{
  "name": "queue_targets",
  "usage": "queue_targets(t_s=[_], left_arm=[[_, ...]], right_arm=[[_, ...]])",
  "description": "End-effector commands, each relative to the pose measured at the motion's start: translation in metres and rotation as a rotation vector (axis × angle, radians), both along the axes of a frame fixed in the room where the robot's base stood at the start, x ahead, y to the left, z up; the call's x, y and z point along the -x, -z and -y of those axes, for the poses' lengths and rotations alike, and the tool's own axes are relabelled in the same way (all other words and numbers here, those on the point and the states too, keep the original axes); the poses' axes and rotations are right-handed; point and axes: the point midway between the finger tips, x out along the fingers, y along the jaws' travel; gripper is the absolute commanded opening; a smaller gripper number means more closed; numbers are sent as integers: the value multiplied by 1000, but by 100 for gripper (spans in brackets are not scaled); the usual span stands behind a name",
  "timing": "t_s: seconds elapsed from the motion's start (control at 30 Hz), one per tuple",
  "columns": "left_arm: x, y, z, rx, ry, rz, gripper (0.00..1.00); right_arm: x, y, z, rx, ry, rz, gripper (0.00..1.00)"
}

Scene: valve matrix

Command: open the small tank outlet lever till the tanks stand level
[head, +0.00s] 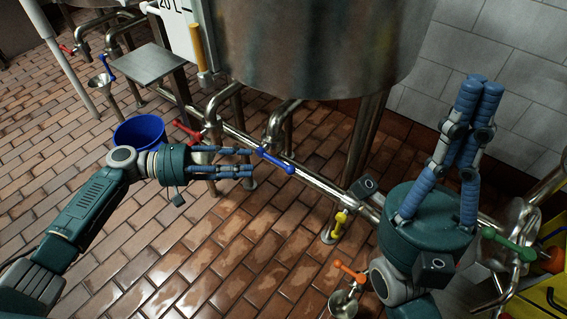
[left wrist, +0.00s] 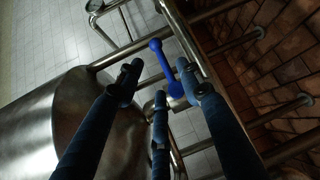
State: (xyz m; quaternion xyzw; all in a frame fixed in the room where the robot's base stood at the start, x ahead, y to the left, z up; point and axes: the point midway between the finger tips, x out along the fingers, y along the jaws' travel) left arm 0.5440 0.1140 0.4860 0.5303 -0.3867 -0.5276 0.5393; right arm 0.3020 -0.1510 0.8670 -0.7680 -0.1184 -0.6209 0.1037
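A blue lever (head: 276,161) sits in front of my left gripper (head: 252,162), below the large steel tank (head: 310,45). In the left wrist view the blue lever (left wrist: 165,60) lies just beyond my spread fingers (left wrist: 160,85), roughly between their tips. The fingers look apart from one another, and I see no firm hold on the lever; whether a fingertip touches it I cannot tell. My right gripper (head: 481,84) points upward at the right, away from the levers and with nothing visible in it. Its fingertips overlap in the picture.
A red lever (head: 188,131) and a blue bucket (head: 140,131) are by my left wrist. A yellow valve (head: 339,224), an orange lever (head: 350,271) over a funnel (head: 343,303) and a green lever (head: 509,244) stand to the right. Pipes run low across the brick floor (head: 220,265).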

Motion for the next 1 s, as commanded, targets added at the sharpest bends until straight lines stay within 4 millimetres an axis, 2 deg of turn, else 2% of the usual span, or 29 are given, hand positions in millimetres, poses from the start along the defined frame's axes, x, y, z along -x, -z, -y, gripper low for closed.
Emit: queue_targets(t_s=[0.17,0.4,0.6,0.77,1.0], left_arm=[[-3,1,23,8,4,0,37],[-10,9,68,5,2,1,37],[-14,12,94,5,0,2,37],[-15,13,103,4,-1,0,37],[-16,13,103,4,-1,0,37]], right_arm=[[2,2,1,-2,0,11,0],[0,0,-1,2,1,40,0],[-2,-4,-2,5,3,58,0],[-2,-6,-2,6,2,65,0],[-2,-6,-2,7,2,65,0]])
